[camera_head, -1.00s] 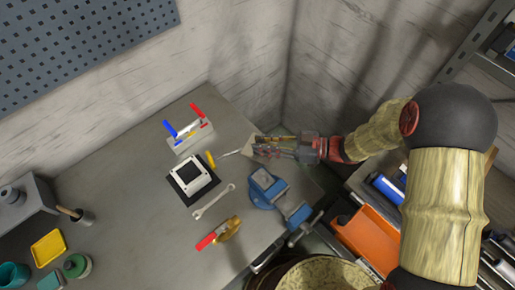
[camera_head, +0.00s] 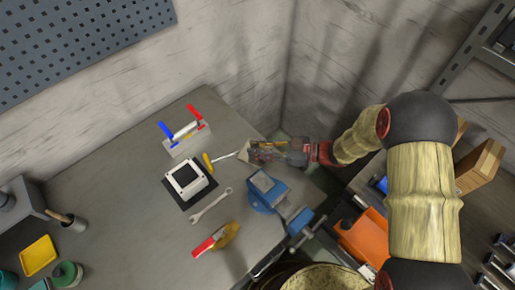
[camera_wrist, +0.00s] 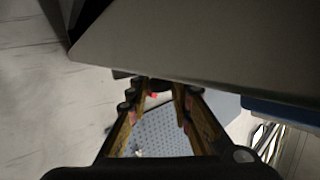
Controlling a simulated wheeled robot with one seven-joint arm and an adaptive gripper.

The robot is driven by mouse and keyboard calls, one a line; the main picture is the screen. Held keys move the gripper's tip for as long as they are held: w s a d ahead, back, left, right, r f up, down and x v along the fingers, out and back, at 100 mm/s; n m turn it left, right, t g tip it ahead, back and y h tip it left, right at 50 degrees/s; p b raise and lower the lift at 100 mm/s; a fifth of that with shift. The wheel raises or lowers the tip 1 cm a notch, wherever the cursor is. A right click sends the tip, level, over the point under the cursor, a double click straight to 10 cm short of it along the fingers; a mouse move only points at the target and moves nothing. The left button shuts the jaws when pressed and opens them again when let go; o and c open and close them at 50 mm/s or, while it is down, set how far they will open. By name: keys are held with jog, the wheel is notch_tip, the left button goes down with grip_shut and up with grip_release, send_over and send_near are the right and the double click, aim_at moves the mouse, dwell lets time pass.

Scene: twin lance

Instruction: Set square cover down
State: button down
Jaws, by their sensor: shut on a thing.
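My gripper (camera_head: 264,151) is at the right rear of the grey workbench, close to the blue vise. It is shut on a flat, pale plate (camera_head: 250,151), which I take to be the square cover. In the wrist view a large grey plate (camera_wrist: 205,40) fills the top, and the gripper's fingertips (camera_wrist: 158,86) meet its lower edge. The fingers hide part of the plate in the head view, and I cannot tell whether it touches the bench. A white square housing (camera_head: 186,179) with a dark opening stands on a black mat (camera_head: 206,197), left of my gripper.
A screwdriver (camera_head: 212,162) lies between the housing and my gripper. A wrench (camera_head: 211,205), a red-handled tool (camera_head: 206,244) and the blue vise (camera_head: 267,192) are nearer. A rack with red and blue handles (camera_head: 186,134) is behind. The bench's left middle (camera_head: 115,185) is clear.

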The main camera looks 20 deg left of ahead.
jog(key=c, duration=1.6)
grip_release()
jog(key=shift+f, duration=0.1)
jog(key=shift+c, duration=0.2)
jog(key=shift+o, duration=0.3)
jog(key=shift+d+r, duration=0.2)
jog(key=shift+d, duration=0.1)
jog(key=p+v, duration=0.2)
jog(key=v, duration=0.5)
